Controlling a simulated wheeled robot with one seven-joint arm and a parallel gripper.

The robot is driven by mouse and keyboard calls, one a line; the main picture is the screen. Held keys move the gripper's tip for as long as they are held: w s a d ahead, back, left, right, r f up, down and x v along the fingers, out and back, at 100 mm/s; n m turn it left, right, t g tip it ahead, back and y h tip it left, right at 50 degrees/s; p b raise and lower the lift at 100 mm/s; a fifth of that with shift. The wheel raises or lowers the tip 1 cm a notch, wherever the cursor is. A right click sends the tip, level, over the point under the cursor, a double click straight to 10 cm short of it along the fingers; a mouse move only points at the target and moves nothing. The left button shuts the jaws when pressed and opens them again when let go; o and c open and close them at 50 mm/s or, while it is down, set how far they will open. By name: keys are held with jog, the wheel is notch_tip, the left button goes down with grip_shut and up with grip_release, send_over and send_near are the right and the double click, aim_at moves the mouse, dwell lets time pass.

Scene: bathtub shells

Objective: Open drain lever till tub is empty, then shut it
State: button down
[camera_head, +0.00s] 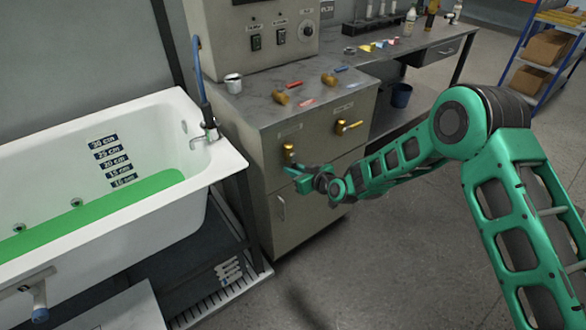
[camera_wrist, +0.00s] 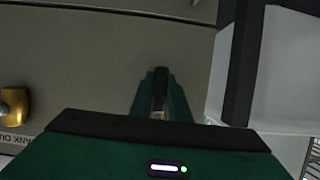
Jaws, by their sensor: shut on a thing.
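The white bathtub (camera_head: 218,155) at left holds green liquid (camera_head: 150,190), its surface around the lowest marks of the depth scale (camera_head: 112,160). On the grey cabinet front are two brass valves: a left one (camera_head: 289,152), whose label I cannot read, and a right one with a yellow lever (camera_head: 350,126). My gripper (camera_head: 293,172) is at the left valve, shut on its lever (camera_wrist: 159,90); the fingers hide most of it. The right valve also shows at the left of the wrist view (camera_wrist: 14,105), beside a partly visible "TANK" label.
The cabinet top (camera_head: 280,87) carries a white cup (camera_head: 233,83) and several small tools. A blue hose with a spout (camera_head: 205,110) is at the tub's right end. A blue bucket (camera_head: 401,95) stands under the bench. The floor in front is clear.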

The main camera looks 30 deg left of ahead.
jog(key=shift+w+d, duration=0.25)
jog(key=shift+w, duration=0.15)
jog(key=c, duration=1.7)
grip_release()
jog(key=shift+f, duration=0.1)
jog(key=shift+s+a, duration=0.15)
jog(key=v, duration=1)
jog(key=shift+d+r, duration=0.2)
jog(key=shift+d, duration=0.15)
